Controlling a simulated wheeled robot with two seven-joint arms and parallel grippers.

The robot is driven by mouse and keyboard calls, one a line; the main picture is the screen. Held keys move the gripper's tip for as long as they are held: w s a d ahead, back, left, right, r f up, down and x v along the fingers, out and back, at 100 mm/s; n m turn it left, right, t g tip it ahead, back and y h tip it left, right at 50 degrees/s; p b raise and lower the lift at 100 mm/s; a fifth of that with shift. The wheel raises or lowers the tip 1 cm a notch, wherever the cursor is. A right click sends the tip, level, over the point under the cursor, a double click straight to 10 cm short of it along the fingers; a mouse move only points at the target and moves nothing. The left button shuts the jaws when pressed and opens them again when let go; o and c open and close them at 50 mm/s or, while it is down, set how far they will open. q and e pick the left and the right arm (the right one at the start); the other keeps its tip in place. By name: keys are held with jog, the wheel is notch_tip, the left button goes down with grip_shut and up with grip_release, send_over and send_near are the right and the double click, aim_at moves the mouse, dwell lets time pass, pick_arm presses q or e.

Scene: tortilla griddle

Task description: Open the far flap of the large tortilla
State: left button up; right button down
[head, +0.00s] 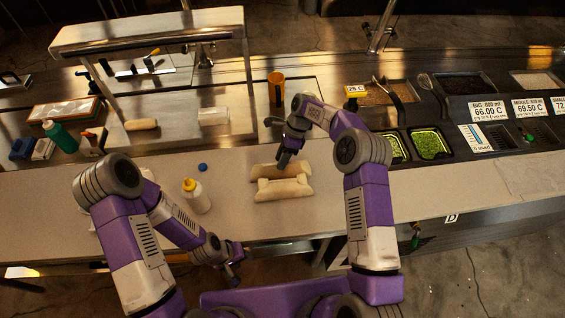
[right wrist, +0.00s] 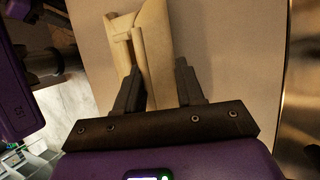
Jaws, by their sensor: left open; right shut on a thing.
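The large tortilla (head: 284,188) lies on the pale counter, folded into two long rolls side by side. Its far flap (head: 263,170) is the roll farther from me. In the right wrist view the tortilla (right wrist: 155,35) shows at the top, its edge reaching down between the fingers. My right gripper (head: 285,158) is over the far flap and shut on it; its fingers (right wrist: 157,88) stand apart with the tortilla's edge between them, partly hidden by the left finger. My left gripper (head: 234,270) is open and empty, low in front of the counter, away from the tortilla.
A squeeze bottle with a yellow cap (head: 197,198) stands left of the tortilla, with a small blue cap (head: 203,167) behind it. Green-filled pans (head: 430,144) are to the right. An orange cup (head: 276,88) stands behind. The counter right of the tortilla is clear.

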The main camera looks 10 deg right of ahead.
jog(key=shift+w+f, duration=0.1)
jog(key=shift+w, duration=0.15)
jog(key=shift+s, duration=0.1)
jog(key=c, duration=0.6)
grip_release()
jog(key=shift+s, duration=0.1)
jog(key=v, duration=0.7)
jog(key=shift+w+d+r+b, duration=0.15)
jog(key=shift+w+r+b, duration=0.05)
jog(key=shift+r+b, duration=0.15)
